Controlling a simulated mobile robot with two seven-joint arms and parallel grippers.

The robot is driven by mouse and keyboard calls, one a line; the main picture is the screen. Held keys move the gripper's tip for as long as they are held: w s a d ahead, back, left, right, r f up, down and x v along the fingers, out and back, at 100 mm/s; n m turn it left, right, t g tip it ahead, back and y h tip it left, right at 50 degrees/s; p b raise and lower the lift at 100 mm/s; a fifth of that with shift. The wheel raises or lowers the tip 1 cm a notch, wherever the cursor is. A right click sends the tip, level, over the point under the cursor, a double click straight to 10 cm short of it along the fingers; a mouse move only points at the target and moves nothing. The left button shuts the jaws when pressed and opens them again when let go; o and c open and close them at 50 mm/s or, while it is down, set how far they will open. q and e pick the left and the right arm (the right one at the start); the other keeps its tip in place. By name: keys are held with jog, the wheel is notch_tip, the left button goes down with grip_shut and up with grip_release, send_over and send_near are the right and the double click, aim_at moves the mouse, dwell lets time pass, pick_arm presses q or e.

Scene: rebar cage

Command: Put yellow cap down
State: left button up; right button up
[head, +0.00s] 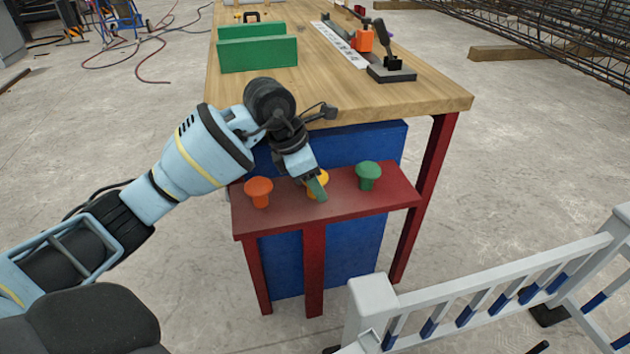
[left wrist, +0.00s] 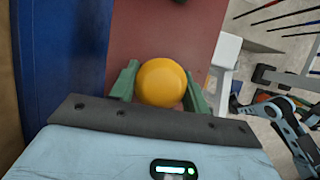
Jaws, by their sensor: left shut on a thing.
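The yellow cap (head: 322,178) is at the middle of the red shelf, between the orange cap and the green cap. My left gripper (head: 316,188) reaches down over the red shelf and is shut on the yellow cap. In the left wrist view the round yellow top (left wrist: 161,82) sits between my two green fingers. The fingers partly hide the cap in the head view, and I cannot tell whether its underside touches the shelf. My right gripper does not show.
An orange cap (head: 259,191) and a green cap (head: 368,174) stand on the red shelf (head: 290,213). Behind it is a wooden table (head: 340,97) with green blocks (head: 258,54) and a black-based tool (head: 391,72). A white railing (head: 480,292) stands at the right front.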

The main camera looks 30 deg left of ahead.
pick_arm(q)
jog(key=o, duration=0.8)
jog(key=shift+c, duration=0.2)
jog(key=shift+o, duration=0.9)
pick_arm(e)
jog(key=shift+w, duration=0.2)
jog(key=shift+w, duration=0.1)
pick_arm(q)
jog(key=p+v, duration=0.3)
jog(key=v, duration=0.9)
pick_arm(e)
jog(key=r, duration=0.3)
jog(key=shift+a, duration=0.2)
pick_arm(q)
jog(key=shift+r, duration=0.1)
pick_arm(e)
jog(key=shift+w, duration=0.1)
